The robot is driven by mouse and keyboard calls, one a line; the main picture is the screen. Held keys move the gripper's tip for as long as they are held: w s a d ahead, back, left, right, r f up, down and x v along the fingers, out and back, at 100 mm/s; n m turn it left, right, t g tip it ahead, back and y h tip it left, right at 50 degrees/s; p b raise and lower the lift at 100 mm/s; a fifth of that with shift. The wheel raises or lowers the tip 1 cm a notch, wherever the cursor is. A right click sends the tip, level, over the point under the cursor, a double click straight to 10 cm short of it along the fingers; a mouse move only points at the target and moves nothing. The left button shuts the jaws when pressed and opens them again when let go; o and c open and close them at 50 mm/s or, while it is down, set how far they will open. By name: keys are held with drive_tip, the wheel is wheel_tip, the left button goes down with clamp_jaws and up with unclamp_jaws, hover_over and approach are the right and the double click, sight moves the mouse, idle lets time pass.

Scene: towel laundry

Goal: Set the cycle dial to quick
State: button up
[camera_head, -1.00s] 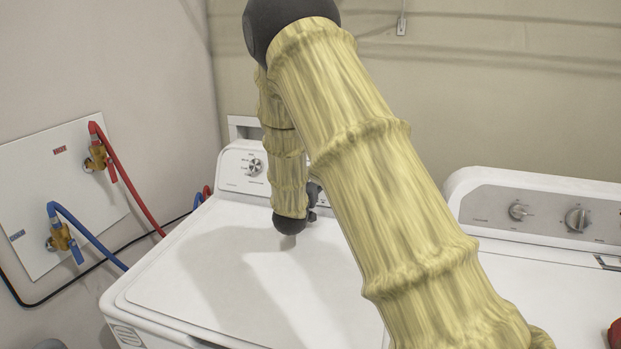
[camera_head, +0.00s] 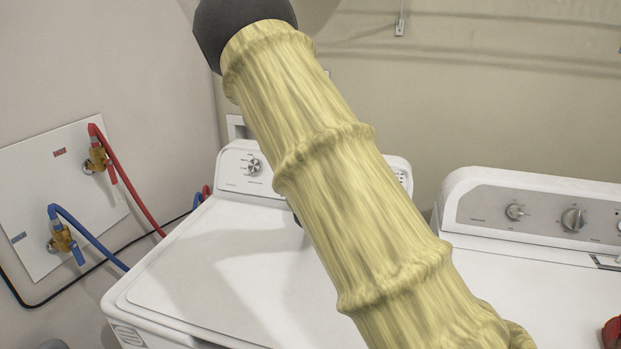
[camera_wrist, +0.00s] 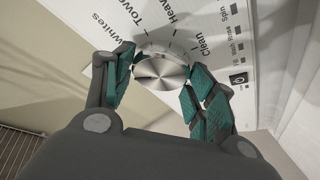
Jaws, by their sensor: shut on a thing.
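In the wrist view, a round silver dial (camera_wrist: 158,72) sits on a white control panel, with labels reading whites, Towels, Heavy and Clean around it. I see no quick label, and I cannot tell where the dial points. My gripper (camera_wrist: 163,70) is shut on the dial, with one teal-padded finger on each side. In the head view, my arm hides the gripper and this dial. The washer (camera_head: 180,290) stands at the left, and a smaller knob (camera_head: 254,167) shows on its panel's left end.
A second white machine (camera_head: 560,290) with knobs stands at the right, with a red object (camera_head: 612,333) at its edge. Red (camera_head: 133,185) and blue (camera_head: 88,235) hoses run from the left wall. The washer lid's left part is clear.

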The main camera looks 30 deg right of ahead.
idle(0.3)
drive_tip(key=o, duration=1)
drive_tip(key=shift+f, duration=0.1)
drive_tip(key=v, duration=1.2)
drive_tip(key=shift+d, duration=0.1)
